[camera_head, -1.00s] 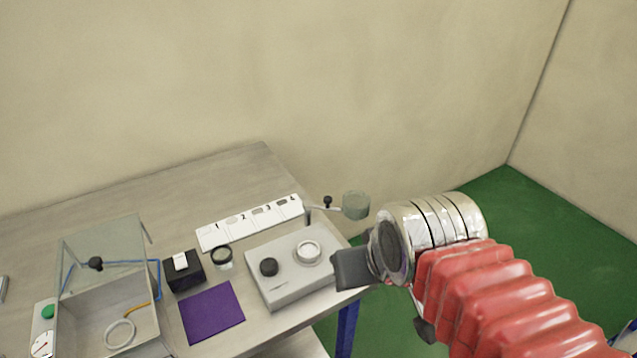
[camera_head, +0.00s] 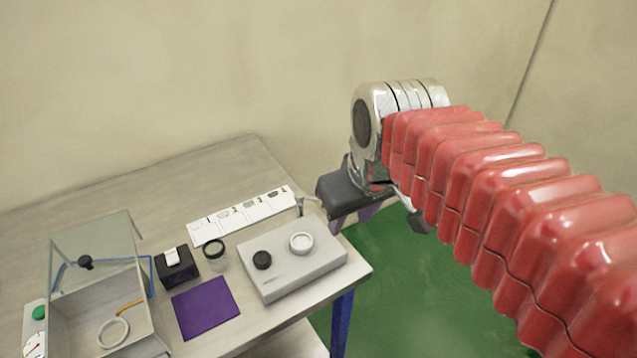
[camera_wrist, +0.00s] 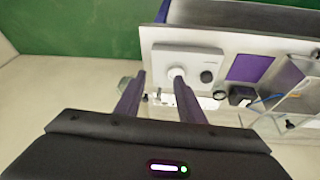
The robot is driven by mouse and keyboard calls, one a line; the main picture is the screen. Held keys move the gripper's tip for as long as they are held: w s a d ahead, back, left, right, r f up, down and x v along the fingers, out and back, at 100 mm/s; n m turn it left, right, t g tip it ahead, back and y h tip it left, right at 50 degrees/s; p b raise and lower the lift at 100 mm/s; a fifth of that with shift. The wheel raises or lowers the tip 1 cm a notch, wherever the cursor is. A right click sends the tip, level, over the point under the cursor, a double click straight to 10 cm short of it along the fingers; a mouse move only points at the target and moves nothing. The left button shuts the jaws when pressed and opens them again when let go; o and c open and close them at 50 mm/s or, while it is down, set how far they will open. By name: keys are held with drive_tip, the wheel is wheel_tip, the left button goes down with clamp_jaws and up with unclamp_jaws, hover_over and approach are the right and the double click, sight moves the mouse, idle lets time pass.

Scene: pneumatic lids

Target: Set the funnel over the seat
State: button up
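The seat is likely the pale ring (camera_head: 301,243) on top of a grey box (camera_head: 290,275) at the table's right end. It also shows in the wrist view (camera_wrist: 177,73), near the right fingertip. My gripper (camera_head: 352,217) is above the table's right end, fingers down. In the wrist view (camera_wrist: 157,82) its fingers are apart with nothing clearly held.
A black knob (camera_head: 262,260) sits beside the ring. Left of the box are a purple mat (camera_head: 206,308), a dark-rimmed jar (camera_head: 214,252), a black block (camera_head: 177,268) and a clear-lidded box (camera_head: 103,310). A numbered white strip (camera_head: 243,215) lies behind. Green floor is right of the table.

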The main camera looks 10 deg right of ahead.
drive_tip(key=w+r+n+g, duration=0.2)
drive_tip(key=w+n, duration=0.1)
drive_tip(key=w, duration=0.7)
drive_tip(key=w+r+n+g, duration=0.2)
drive_tip(key=w+n, duration=0.2)
drive_tip(key=w, duration=0.6)
drive_tip(key=shift+w, duration=0.4)
drive_tip(key=shift+f, duration=0.1)
wheel_tip(320, 180, down, 14)
drive_tip(key=shift+r, duration=0.15)
clamp_jaws()
idle(0.3)
